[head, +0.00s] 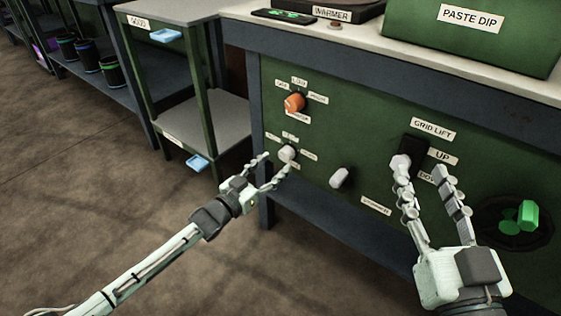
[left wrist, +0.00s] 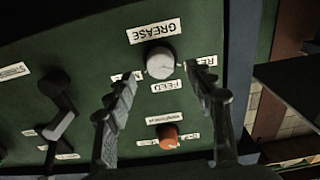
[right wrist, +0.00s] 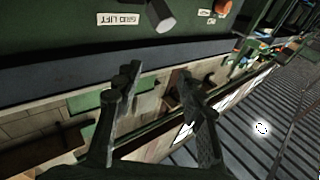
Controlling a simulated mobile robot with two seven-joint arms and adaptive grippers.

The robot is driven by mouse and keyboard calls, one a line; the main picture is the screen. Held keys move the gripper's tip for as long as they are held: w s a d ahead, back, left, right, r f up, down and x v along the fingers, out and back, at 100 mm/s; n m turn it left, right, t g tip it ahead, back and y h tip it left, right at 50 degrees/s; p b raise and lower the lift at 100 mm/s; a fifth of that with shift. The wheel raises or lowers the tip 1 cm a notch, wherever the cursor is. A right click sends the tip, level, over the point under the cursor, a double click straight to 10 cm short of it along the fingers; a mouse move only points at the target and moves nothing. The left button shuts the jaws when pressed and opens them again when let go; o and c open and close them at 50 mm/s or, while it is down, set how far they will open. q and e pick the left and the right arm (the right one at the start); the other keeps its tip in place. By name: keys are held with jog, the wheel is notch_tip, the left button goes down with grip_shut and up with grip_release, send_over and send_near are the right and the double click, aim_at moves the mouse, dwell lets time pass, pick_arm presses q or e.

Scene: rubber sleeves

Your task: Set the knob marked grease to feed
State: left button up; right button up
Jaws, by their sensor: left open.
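The grease knob is a white round knob on the green panel, under the upside-down GREASE label (left wrist: 153,31) in the left wrist view (left wrist: 160,63). In the head view the knob (head: 288,153) is at my left gripper's tips (head: 276,163). In the left wrist view a FEED label (left wrist: 169,86) lies just below the knob, with partly hidden labels to either side. My left gripper (left wrist: 161,76) is open, its fingers apart on either side of the knob. I cannot tell whether they touch it. My right gripper (head: 421,168) is open and empty before the panel.
An orange knob (head: 294,102) with its own labels sits above the white one. A white-tipped lever (head: 400,161) under GRID LIFT is close to my right gripper. Another white-tipped handle (head: 339,178) is between them. A shelf unit (head: 205,112) stands at left.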

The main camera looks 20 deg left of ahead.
aim_at(283, 157)
pick_arm(q)
jog(key=shift+x, duration=1.55)
pick_arm(e)
jog(key=shift+s+a+r+t+y, duration=0.2)
jog(key=shift+r+t, duration=0.1)
jog(key=shift+r, duration=0.3)
jog(key=shift+s+a+r+t+y, duration=0.2)
jog(key=shift+r+t, duration=0.1)
jog(key=shift+r, duration=0.3)
pick_arm(q)
jog(key=shift+c, duration=0.6)
jog(key=c, duration=1)
jog(key=shift+c, duration=0.2)
pick_arm(e)
jog(key=shift+w, duration=0.1)
